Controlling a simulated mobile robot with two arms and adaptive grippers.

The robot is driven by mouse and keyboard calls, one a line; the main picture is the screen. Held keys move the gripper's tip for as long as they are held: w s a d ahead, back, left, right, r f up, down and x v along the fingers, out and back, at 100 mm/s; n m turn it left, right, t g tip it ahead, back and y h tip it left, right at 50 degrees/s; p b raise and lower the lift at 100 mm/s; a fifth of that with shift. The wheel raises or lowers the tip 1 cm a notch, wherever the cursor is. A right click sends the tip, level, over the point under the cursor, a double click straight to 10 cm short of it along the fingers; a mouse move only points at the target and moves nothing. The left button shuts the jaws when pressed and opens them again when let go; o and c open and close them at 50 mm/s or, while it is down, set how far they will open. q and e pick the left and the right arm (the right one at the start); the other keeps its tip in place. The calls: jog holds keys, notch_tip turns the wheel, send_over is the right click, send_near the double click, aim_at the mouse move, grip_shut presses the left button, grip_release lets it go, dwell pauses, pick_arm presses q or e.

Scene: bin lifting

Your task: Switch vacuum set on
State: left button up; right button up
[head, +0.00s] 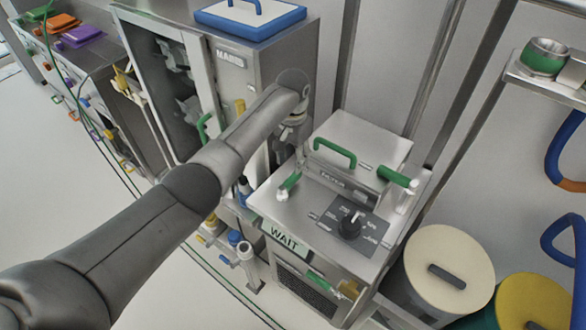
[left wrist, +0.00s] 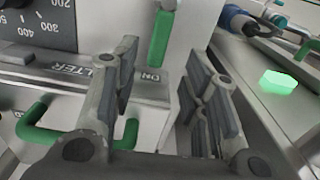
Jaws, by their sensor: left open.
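The vacuum set appears to be the grey steel unit (head: 320,212) with a black dial (head: 350,226) and a "WAIT" label (head: 285,239) on its front. A green-gripped lever (head: 289,183) stands at the left of its top. In the left wrist view a green grip (left wrist: 160,38), apparently this lever, rises beside the letters "ON". My left gripper (head: 287,143) is behind and above the lever. In its wrist view the open, empty fingers (left wrist: 160,66) stand either side of the lever's line, with the grip beyond them. My right gripper is not in view.
A green handle (head: 333,152) stands on the unit's rear block, close to my left gripper. A tall steel cabinet (head: 235,75) with a blue-rimmed lid is behind. Round lidded bins (head: 449,270) stand at the right. Open floor (head: 50,170) lies at the left.

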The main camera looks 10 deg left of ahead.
aim_at(293, 176)
pick_arm(q)
notch_tip(293, 176, up, 5)
jog(key=shift+r, duration=0.1)
dwell(0.6)
